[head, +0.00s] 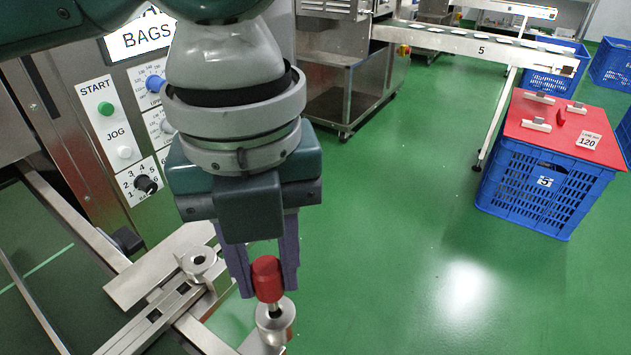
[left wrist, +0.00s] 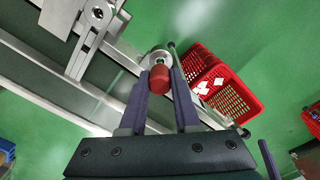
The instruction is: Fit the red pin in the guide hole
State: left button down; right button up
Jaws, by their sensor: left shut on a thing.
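The red pin has a red knob (head: 267,278) and a thin metal shaft below it. My left gripper (head: 268,284) points down, with its two purple fingers shut on the knob. The pin looks about upright. Its shaft meets the top of a round metal guide (head: 276,325) at the end of the rail; I cannot tell how deep it sits in the hole. In the left wrist view the knob (left wrist: 160,79) is between the fingertips, and the metal guide (left wrist: 153,57) is partly hidden behind it.
A second round metal guide (head: 201,262) stands on the rails to the left. The control panel (head: 120,120) is behind my left arm. A blue crate (head: 545,190) with a red lid stands at right. A red crate (left wrist: 215,85) is near the guide.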

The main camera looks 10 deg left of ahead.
pick_arm(q)
notch_tip(320, 180, up, 16)
jog(key=p, duration=0.5)
jog(key=shift+p, duration=0.4)
notch_tip(320, 180, up, 17)
jog(key=n+p, duration=1.3)
jog(key=n, duration=0.2)
send_over(266, 264)
jog(key=w+a, duration=0.1)
jog(key=a, duration=0.3)
jog(key=a+r+n+p, duration=0.4)
jog(key=r+n+p, duration=0.8)
jog(key=r+n, duration=0.4)
notch_tip(266, 264, up, 37)
jog(key=p, duration=3.8)
notch_tip(266, 264, down, 80)
jog(key=w+a+m+b, duration=0.1)
jog(key=w+a+b, duration=0.1)
jog(key=b, duration=5.8)
jog(key=shift+w+a, duration=0.2)
jog(key=shift+w, duration=0.15)
